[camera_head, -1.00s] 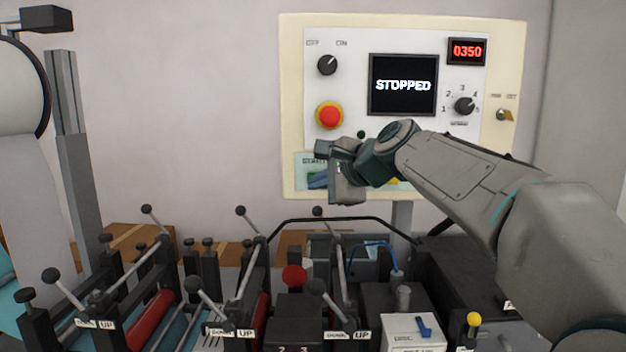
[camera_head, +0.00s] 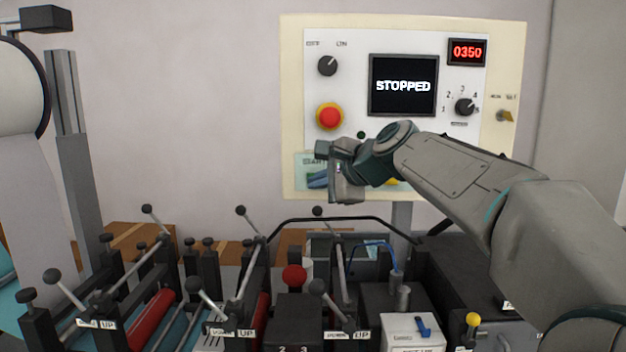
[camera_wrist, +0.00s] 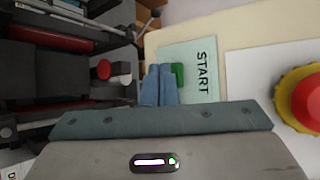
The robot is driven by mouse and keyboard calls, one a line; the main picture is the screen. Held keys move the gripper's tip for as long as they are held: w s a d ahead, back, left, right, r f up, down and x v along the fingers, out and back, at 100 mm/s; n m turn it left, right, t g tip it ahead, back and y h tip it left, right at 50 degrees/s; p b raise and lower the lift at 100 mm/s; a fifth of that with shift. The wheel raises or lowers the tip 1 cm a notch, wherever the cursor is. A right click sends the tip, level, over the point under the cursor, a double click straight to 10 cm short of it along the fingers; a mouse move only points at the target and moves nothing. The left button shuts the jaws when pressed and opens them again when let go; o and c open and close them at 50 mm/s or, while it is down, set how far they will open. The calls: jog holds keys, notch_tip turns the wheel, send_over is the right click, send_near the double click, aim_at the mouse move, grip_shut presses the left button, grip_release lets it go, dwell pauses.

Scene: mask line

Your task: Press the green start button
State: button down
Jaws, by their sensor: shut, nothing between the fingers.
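The green start button (camera_wrist: 178,75) shows in the wrist view on a pale green plate (camera_wrist: 205,62) marked START. My gripper (camera_wrist: 160,70) is shut, its two blue fingers together, and their tips lie right beside the button and cover part of it. I cannot tell whether they touch it. In the head view my gripper (camera_head: 318,179) is in front of the lower left of the control panel (camera_head: 291,60). There the START plate (camera_head: 308,160) shows only in part, and the button is hidden behind my gripper. The screen (camera_head: 403,100) reads STOPPED.
A red emergency stop (camera_head: 329,116) with a yellow collar sits above the START plate; it also shows in the wrist view (camera_wrist: 307,99). Knobs and a red 0350 display (camera_head: 467,52) are on the panel. Below stands machinery with several upright levers (camera_head: 247,270) and red rollers (camera_head: 150,317).

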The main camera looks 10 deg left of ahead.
jog(key=shift+w+a+p, duration=0.1)
jog(key=shift+w+p, duration=0.25)
jog(key=shift+w, duration=0.15)
dwell(0.5)
jog(key=shift+s, duration=0.1)
jog(key=shift+s+d+b, duration=0.2)
jog(key=shift+s+b, duration=0.3)
jog(key=shift+s, duration=0.25)
jog(key=s+b, duration=0.1)
jog(key=s, duration=0.1)
jog(key=s+d+b, duration=0.1)
jog(key=s, duration=0.2)
dwell(0.4)
dwell(0.4)
